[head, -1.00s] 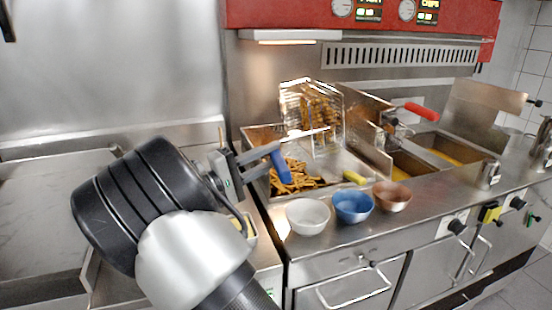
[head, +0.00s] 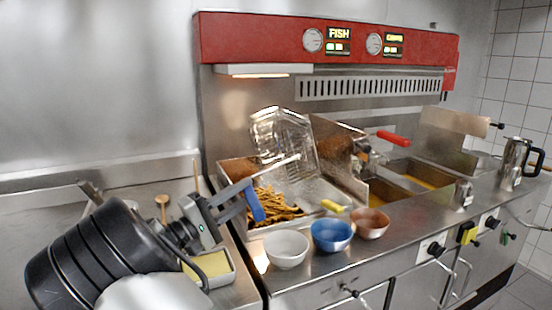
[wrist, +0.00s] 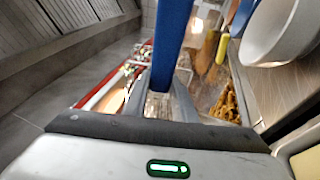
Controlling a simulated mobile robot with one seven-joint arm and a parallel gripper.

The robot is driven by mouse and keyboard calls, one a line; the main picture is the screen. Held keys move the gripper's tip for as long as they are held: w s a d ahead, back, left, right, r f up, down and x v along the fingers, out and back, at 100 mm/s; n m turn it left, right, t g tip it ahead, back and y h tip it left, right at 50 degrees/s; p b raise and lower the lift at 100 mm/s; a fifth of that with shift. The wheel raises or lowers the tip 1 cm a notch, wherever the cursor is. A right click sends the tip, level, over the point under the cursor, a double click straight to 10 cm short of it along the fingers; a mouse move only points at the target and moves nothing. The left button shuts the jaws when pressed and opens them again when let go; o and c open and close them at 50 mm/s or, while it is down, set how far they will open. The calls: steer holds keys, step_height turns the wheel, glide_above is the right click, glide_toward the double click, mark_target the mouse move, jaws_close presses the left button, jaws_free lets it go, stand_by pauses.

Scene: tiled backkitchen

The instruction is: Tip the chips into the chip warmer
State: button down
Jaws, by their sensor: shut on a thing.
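My gripper (head: 240,198) is shut on the blue handle (head: 256,204) of a wire fry basket (head: 284,136). The handle also runs up the middle of the wrist view (wrist: 172,45). The basket is tilted steeply over the chip warmer (head: 238,168), a steel tray in the counter, and looks empty in the head view. A pile of golden chips (head: 272,209) lies in the warmer's left part, below the basket; chips also show in the wrist view (wrist: 229,100).
A white bowl (head: 287,250), a blue bowl (head: 331,236) and a copper bowl (head: 370,224) stand along the counter front. A yellow-handled tool (head: 332,206) lies in the warmer. A red-handled basket (head: 393,138) is by the oil vats (head: 425,175). A metal jug (head: 515,163) stands right.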

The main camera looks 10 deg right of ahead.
steer(key=shift+d+r+m+g+y+p, duration=0.1)
steer(key=shift+d+r+g+y+p, duration=0.15)
steer(key=shift+r+p, duration=0.35)
steer(key=shift+d+r+m+g+y+p, duration=0.1)
steer(key=shift+r+y+p, duration=0.25)
steer(key=shift+r+p, duration=0.25)
steer(key=shift+d+r+m+g+y+p, duration=0.1)
steer(key=shift+d+r+g+y+p, duration=0.15)
steer(key=shift+r+p, duration=0.35)
steer(key=shift+w+y, duration=0.1)
steer(key=shift+y, duration=0.15)
steer(key=shift+f, duration=0.1)
steer(key=shift+d, duration=0.1)
steer(key=d+r+y+p, duration=0.1)
steer(key=r+g+y+p, duration=0.1)
steer(key=r+p, duration=0.1)
steer(key=d+r+p, duration=0.1)
steer(key=p, duration=0.1)
steer(key=shift+w+d+r+m+y, duration=0.3)
steer(key=shift+m+y, duration=0.1)
